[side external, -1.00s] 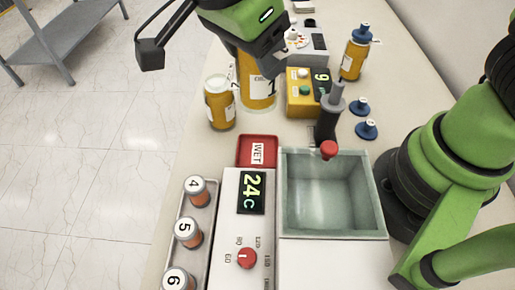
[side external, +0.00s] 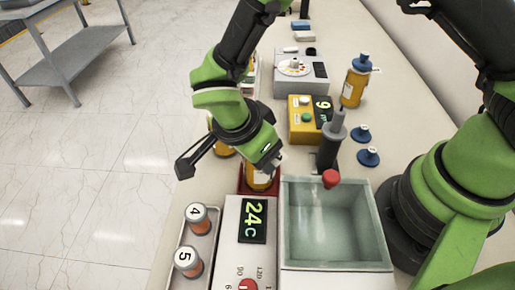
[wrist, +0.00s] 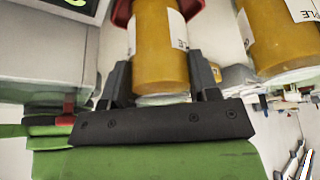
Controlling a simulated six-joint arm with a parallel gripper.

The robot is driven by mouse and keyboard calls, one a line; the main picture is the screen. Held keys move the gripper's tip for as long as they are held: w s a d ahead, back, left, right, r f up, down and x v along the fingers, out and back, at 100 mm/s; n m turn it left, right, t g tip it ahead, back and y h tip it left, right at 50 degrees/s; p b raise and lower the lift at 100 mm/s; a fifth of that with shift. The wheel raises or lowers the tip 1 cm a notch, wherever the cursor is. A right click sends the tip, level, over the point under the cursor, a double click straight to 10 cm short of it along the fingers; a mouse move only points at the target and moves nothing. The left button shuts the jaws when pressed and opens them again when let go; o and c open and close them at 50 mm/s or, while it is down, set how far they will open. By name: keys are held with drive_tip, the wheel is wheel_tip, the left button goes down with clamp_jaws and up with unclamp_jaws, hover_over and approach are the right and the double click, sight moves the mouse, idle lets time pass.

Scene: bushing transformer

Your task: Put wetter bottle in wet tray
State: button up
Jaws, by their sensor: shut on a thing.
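My gripper (side external: 262,160) is shut on an amber bottle (side external: 262,181) with a white label. In the wrist view the bottle (wrist: 160,55) is between the two fingers (wrist: 162,80). The small red wet tray (side external: 243,181) lies between the bath unit and the other bottle. The held bottle is over or in this tray and covers most of it. Red tray edges also show around the bottle's far end in the wrist view (wrist: 194,9). I cannot tell whether the bottle touches the tray floor.
Another amber bottle (side external: 224,150) stands close behind, partly hidden by my gripper. A water bath (side external: 330,225) with a 24C display (side external: 253,221) is in front and right. A vial rack (side external: 207,238), a yellow box (side external: 301,122) and a blue-capped bottle (side external: 355,82) are around.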

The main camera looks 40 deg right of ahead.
drive_tip(key=shift+f, duration=0.15)
drive_tip(key=o, duration=1.1)
drive_tip(key=v, duration=1.2)
drive_tip(key=s+d+r+n+t+y, duration=0.15)
drive_tip(key=d+r+n+y, duration=0.3)
drive_tip(key=d+r, duration=0.5)
drive_tip(key=s+d+r+n+t, duration=0.1)
drive_tip(key=s+d+n+t, duration=0.1)
drive_tip(key=s+n, duration=0.1)
drive_tip(key=s+d+r+n+t+y, duration=0.1)
drive_tip(key=s+d+n, duration=0.1)
drive_tip(key=s+n, duration=0.1)
drive_tip(key=s+d+r+n+t+y, duration=0.1)
drive_tip(key=s+d+n+t, duration=0.1)
drive_tip(key=s+n, duration=0.1)
drive_tip(key=shift+s+d+r+n+t, duration=0.15)
drive_tip(key=shift+s+d+r+t, duration=0.05)
drive_tip(key=shift+s, duration=0.2)
drive_tip(key=shift+s+d+r+n+t, duration=0.1)
drive_tip(key=shift+s+d+r+t, duration=0.1)
drive_tip(key=shift+s, duration=0.15)
